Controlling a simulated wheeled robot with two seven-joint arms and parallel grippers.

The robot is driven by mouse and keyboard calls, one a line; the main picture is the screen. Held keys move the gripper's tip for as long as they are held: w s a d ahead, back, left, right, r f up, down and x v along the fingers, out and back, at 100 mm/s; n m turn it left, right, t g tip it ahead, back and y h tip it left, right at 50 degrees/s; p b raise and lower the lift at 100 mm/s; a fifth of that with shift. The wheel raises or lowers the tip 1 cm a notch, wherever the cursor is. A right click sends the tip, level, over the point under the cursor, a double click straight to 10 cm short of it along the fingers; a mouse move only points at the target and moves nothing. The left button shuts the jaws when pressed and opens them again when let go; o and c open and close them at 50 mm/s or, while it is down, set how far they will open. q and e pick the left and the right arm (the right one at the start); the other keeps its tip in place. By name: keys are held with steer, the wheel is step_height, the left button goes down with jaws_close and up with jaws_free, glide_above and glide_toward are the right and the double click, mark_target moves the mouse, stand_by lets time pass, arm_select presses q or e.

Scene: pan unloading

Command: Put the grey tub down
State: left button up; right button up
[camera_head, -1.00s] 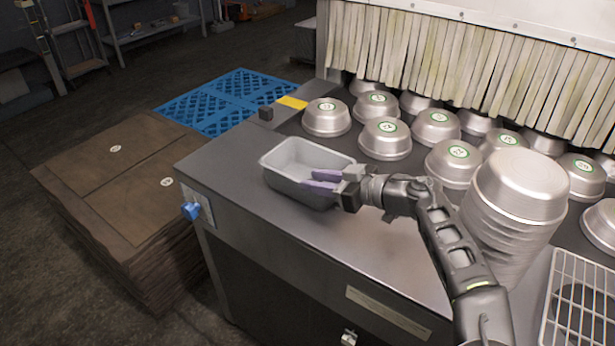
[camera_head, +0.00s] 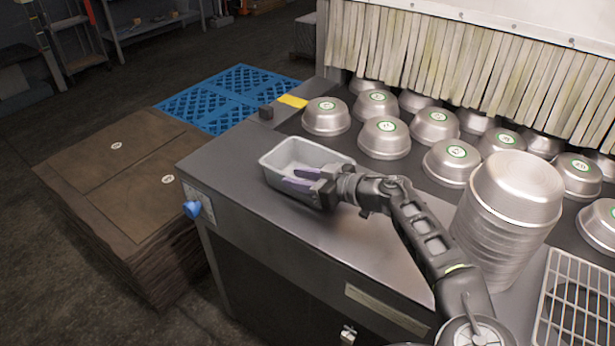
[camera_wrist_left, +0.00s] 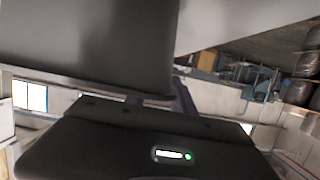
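The grey tub (camera_head: 283,152) is an open rectangular container. It stands upright on the near left part of the metal counter in the head view. My left gripper (camera_head: 290,180) is at the tub's near right side, its purple-grey fingers reaching over the tub's opening and rim. The fingers look apart, with a gap between them. Whether they touch the tub wall is too small to tell. In the wrist view my dark gripper body fills the bottom, and a close grey surface covers the upper left. My right gripper is not in view.
Several upturned round pans (camera_head: 384,138) with green labels stand behind the tub. A tall stack of pans (camera_head: 512,200) stands at the right, beside a white wire rack (camera_head: 575,310). A brown stack (camera_head: 120,190) and a blue pallet (camera_head: 225,98) are left of the counter (camera_head: 225,165).

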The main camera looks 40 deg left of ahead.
arm_select(q)
steer(key=shift+c, duration=0.4)
jaws_close()
stand_by(1.0)
